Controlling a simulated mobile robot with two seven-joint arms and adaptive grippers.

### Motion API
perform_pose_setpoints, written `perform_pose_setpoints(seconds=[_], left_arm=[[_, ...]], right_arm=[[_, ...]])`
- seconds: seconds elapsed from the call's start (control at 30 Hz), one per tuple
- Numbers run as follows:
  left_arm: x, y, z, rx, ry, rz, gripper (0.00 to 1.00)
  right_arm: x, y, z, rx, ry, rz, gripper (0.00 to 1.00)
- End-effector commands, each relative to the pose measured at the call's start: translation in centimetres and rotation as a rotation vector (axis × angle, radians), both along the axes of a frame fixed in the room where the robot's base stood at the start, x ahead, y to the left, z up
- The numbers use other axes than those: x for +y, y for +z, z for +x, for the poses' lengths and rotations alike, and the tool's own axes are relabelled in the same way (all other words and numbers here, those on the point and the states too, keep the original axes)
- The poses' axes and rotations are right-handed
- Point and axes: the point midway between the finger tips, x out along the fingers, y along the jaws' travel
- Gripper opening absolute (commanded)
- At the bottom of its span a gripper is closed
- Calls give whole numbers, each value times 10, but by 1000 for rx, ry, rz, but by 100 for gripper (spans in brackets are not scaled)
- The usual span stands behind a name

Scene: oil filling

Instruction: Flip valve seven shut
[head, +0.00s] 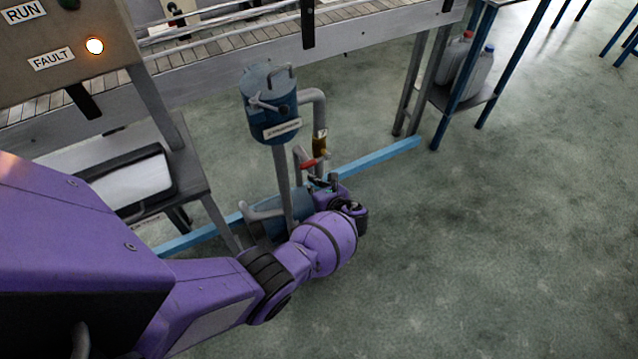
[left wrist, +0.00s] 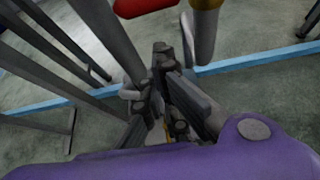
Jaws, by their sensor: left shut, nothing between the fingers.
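The valve's red lever (head: 313,163) sits on the grey pipework below the blue tank, under a brass-coloured fitting (head: 320,140). I cannot read a number on it. In the left wrist view the red lever (left wrist: 142,6) shows at the top edge, partly cut off. My left gripper (head: 324,183) is shut and empty, just below the lever in the head view. Its dark fingers (left wrist: 168,62) point up toward the pipes in the left wrist view. I cannot tell whether they touch the lever or pipe. My right gripper is in neither view.
The blue tank (head: 268,108) on its grey post stands close behind my left gripper. A blue floor beam (head: 385,158) runs behind it. A conveyor (head: 350,42) and a control panel (head: 62,50) with a lit lamp by FAULT are beyond. Floor at right is clear.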

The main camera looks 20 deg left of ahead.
Motion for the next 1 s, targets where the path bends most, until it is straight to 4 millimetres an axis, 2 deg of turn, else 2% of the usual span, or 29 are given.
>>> perform_pose_setpoints(seconds=[0.03,0.07,0.1,0.2,0.3,0.4,0.5,0.67,1.0], left_arm=[[5,-12,-5,7,1,2,0],[7,-15,-6,7,1,2,0],[-1,-5,-10,4,1,-2,0],[-20,17,-19,-9,0,-4,0],[-34,28,-31,-8,0,-3,0],[-46,35,-41,-6,1,-2,0],[-55,40,-49,-3,1,-1,0],[-61,43,-55,0,1,0,0],[-62,42,-56,1,2,1,0]], right_arm=[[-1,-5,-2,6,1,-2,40],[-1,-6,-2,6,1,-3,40],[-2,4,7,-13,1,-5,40],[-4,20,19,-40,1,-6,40],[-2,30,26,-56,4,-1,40],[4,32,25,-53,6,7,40],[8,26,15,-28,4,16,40],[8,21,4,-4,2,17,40],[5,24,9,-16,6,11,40]])
